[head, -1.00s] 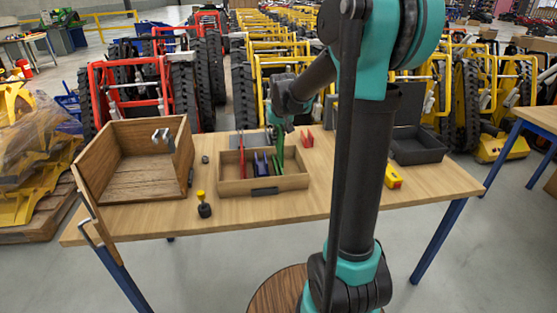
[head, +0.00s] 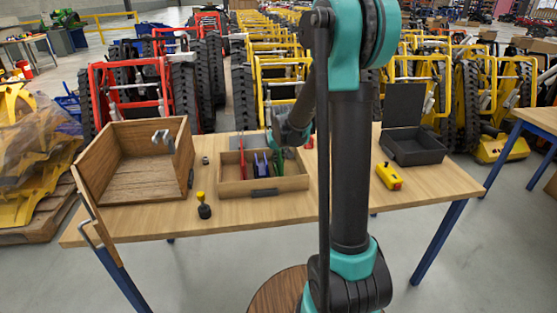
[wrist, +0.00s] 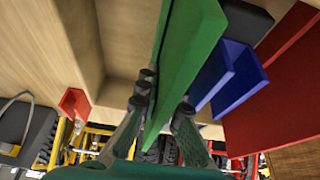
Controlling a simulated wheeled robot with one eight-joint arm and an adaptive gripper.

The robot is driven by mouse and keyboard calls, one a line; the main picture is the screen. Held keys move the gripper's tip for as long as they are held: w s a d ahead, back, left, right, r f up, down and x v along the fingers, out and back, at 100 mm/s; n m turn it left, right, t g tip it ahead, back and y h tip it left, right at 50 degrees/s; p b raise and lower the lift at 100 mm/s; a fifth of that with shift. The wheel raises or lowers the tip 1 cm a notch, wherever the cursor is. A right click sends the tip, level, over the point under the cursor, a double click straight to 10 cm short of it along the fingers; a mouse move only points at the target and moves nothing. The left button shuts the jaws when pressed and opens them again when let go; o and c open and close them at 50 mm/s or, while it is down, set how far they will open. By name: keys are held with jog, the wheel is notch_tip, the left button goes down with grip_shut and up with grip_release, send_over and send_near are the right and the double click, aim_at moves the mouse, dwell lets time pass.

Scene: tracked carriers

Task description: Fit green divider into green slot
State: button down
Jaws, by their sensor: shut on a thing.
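The green divider (wrist: 195,50) is a tall thin plate held between the fingers of my gripper (wrist: 160,108) in the wrist view. In the head view my gripper (head: 277,146) is over the right half of the wooden tray (head: 235,189), with green (head: 278,165) showing below it inside the tray. The green slot cannot be told apart from the divider here. I cannot tell whether the divider's lower edge is seated. Blue upright pieces (head: 261,163) stand just left of the green, also seen in the wrist view (wrist: 238,75). A red plate (head: 242,157) stands further left.
A large open wooden box (head: 140,187) stands at left, with a yellow-topped dark knob (head: 204,206) beside it. A small red piece (head: 309,142) is behind the tray. A yellow device (head: 389,176) and open dark case (head: 418,150) are at right.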

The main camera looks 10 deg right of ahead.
aim_at(280, 154)
jog(key=shift+f, duration=0.1)
jog(key=c, duration=1.7)
grip_release()
jog(key=v, duration=1.1)
jog(key=shift+s+r, duration=0.2)
jog(key=shift+r, duration=0.15)
jog(key=shift+s+r, duration=0.1)
jog(key=shift+s, duration=0.1)
jog(key=s+d+f, duration=0.1)
jog(key=s+f, duration=0.3)
jog(key=s, duration=0.4)
jog(key=s+d+f, duration=0.1)
jog(key=s+f, duration=0.3)
jog(key=s, duration=0.5)
jog(key=s+d+f, duration=0.2)
jog(key=s+f, duration=0.2)
jog(key=s, duration=0.4)
jog(key=shift+s+f, duration=0.3)
